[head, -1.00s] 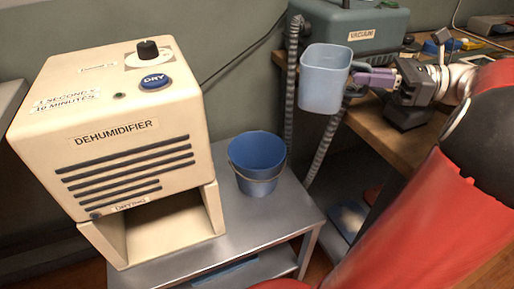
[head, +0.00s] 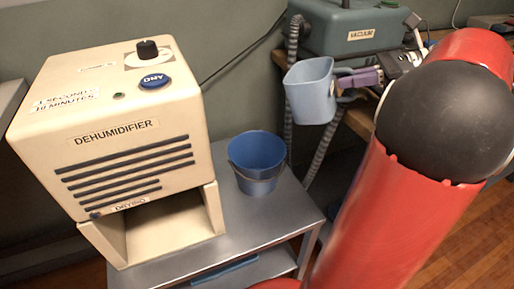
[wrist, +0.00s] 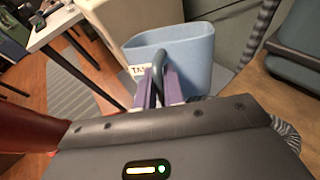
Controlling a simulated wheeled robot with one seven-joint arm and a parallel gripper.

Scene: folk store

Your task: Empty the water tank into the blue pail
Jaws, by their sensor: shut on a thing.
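The water tank (head: 309,92) is a pale blue, open-topped container held in the air, tilted slightly in the head view. It also shows in the wrist view (wrist: 190,55), with a dark handle and a partly hidden label. My gripper (head: 358,80) is shut on the tank's handle; its purple fingers (wrist: 157,88) close around it in the wrist view. The blue pail (head: 257,165) stands upright on the metal cart, below and left of the tank, its wire handle hanging at the front. The tank's contents are not visible.
The cream dehumidifier (head: 120,130) stands left of the pail with an empty lower bay. The metal cart (head: 262,215) has bare room around the pail. A green vacuum (head: 350,28) with a ribbed grey hose (head: 322,150) is behind the tank.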

